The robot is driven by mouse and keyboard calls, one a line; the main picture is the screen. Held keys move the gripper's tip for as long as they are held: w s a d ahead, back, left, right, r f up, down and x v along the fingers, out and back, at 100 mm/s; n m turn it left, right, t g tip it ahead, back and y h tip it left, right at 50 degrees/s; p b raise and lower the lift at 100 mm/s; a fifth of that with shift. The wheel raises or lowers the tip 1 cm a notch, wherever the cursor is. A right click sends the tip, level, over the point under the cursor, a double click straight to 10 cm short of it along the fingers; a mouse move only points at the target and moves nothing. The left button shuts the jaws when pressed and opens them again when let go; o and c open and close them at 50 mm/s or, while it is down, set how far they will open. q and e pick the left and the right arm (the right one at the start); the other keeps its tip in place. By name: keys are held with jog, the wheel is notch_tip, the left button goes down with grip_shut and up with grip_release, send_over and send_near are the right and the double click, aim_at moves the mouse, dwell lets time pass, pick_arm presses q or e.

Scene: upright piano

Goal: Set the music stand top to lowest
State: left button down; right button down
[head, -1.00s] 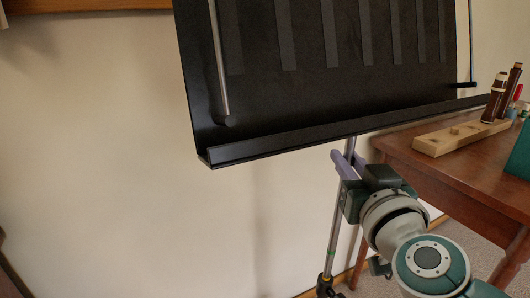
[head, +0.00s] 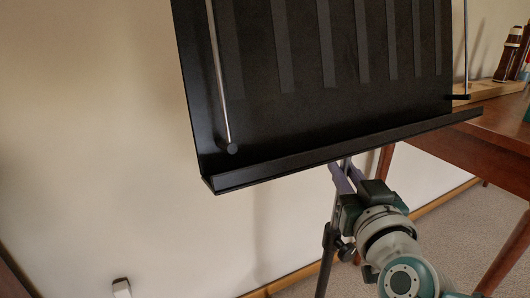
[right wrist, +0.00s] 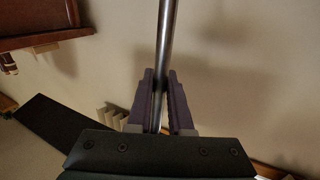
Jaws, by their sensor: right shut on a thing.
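The music stand's black desk (head: 330,90) fills the upper middle of the head view, with a ledge (head: 340,152) along its lower edge and a slim metal arm at each side. My right gripper (head: 344,178) is just below the ledge, shut on the stand's silver shaft. The right wrist view shows the shaft (right wrist: 166,40) between the two purple-grey fingers (right wrist: 160,98). Below the gripper in the head view, the collar with its knob (head: 346,250) sits on the darker lower tube (head: 325,268). The stand's feet are out of view. My left gripper is not in view.
A brown wooden table (head: 470,132) stands close on the right, with a wooden holder (head: 482,90) and a dark recorder (head: 508,55) on it. A pale wall is behind the stand. A small white object (head: 122,288) is at the lower left.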

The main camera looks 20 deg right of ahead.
jog(key=shift+s+f, duration=0.15)
jog(key=shift+f, duration=0.3)
jog(key=c, duration=1.2)
grip_release()
jog(key=o, duration=0.4)
jog(key=shift+r, duration=0.2)
jog(key=p+v, duration=0.3)
jog(key=v, duration=0.6)
jog(key=shift+s+a, duration=0.15)
jog(key=shift+s, duration=0.2)
jog(key=shift+r, duration=0.1)
